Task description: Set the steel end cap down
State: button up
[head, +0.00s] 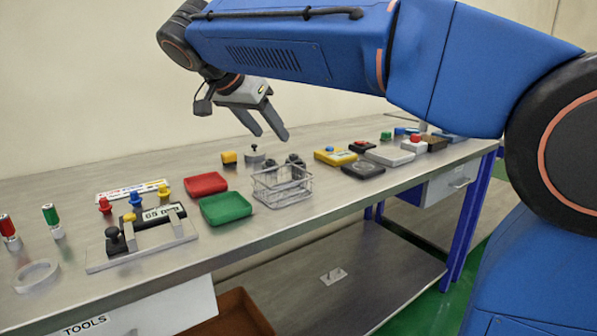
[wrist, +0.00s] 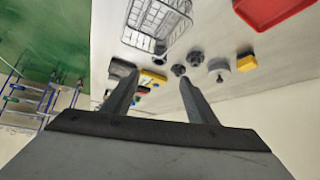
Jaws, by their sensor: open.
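The steel end cap (head: 255,157), a short grey cylinder with a small dark knob on top, appears to stand upright on the steel bench behind the wire basket. It also shows in the wrist view (wrist: 218,69), beyond and right of my fingertips. My gripper (head: 271,136) is open, with its two fingers spread and nothing between them. It hangs above the bench, apart from the cap, and its fingers show in the wrist view (wrist: 160,80).
A yellow block (head: 229,157) sits left of the cap. The wire basket (head: 282,188) stands in front, with dark grey round parts (wrist: 187,63) beside it. Red (head: 205,184) and green (head: 225,208) trays lie left. A yellow device (head: 335,156) is to the right.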

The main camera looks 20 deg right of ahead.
send_near(296, 162)
jog(key=f, duration=0.2)
jog(key=d, duration=0.1)
jog(key=shift+s+d+f+t, duration=0.1)
jog(key=shift+s+f+t, duration=0.2)
jog(key=shift+f, duration=0.1)
jog(key=shift+d+x, duration=0.25)
jog(key=shift+x, duration=2.5)
jog(key=shift+r, duration=0.15)
grip_shut()
jog(key=shift+r, duration=0.15)
notch_tip(296, 162, up, 10)
